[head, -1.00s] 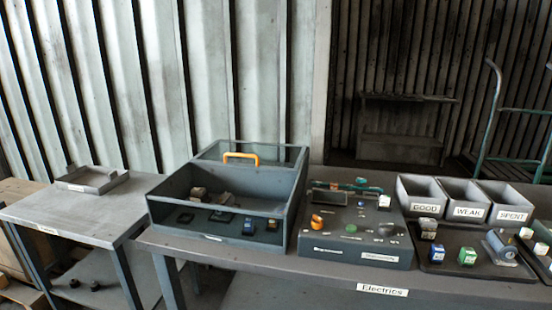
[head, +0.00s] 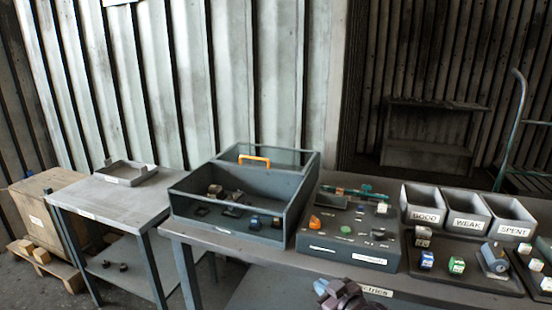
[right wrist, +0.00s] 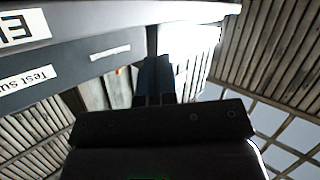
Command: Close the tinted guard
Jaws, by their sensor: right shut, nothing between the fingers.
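The tinted guard (head: 290,160) is a framed see-through panel with an orange handle (head: 254,160). It stands open at the back of the grey blower housing (head: 230,208), whose open inside holds several small parts. My right gripper (head: 324,288) is at the bottom of the head view, in front of the bench edge and well apart from the guard. It is shut and empty. Its dark fingers (right wrist: 153,80) also show together in the right wrist view, with nothing between them. My left gripper is not in view.
A grey control panel (head: 345,258) with knobs stands right of the housing. Bins marked GOOD, WEAK and SPENT (head: 466,224) are further right. A side table (head: 105,200) with a shallow tray (head: 128,180) and a wooden crate (head: 45,190) are at the left.

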